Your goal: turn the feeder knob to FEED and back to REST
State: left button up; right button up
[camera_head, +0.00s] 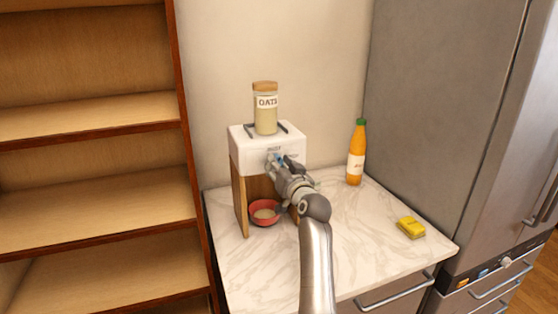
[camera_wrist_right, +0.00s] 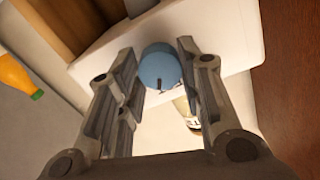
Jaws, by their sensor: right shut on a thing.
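The feeder is a white box (camera_head: 240,150) on wooden side panels, with a jar labelled OATS (camera_head: 266,115) upright on top. Its round blue knob (camera_wrist_right: 158,66) is on the front face. My right gripper (camera_head: 279,163) reaches the knob from the front; in the wrist view its two fingers (camera_wrist_right: 158,58) are on either side of the knob, shut on it. A dark mark on the knob points toward the jar side. Small lettering above the knob in the head view seems to read REST; other lettering at its right is partly hidden. My left gripper is not in view.
A red bowl (camera_head: 256,220) with pale contents sits under the feeder. An orange bottle (camera_head: 356,155) stands at the right, and a yellow sponge (camera_head: 411,228) lies on the marble counter (camera_head: 375,245). Shelves (camera_head: 90,185) are left; a steel fridge (camera_head: 435,110) is right.

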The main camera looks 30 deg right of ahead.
jog(key=m+p, duration=0.6)
jog(key=m, duration=0.5)
jog(key=shift+m, duration=0.6)
jog(key=o, duration=1)
jog(key=shift+o, duration=0.2)
jog(key=shift+s, duration=0.1)
jog(key=v, duration=0.7)
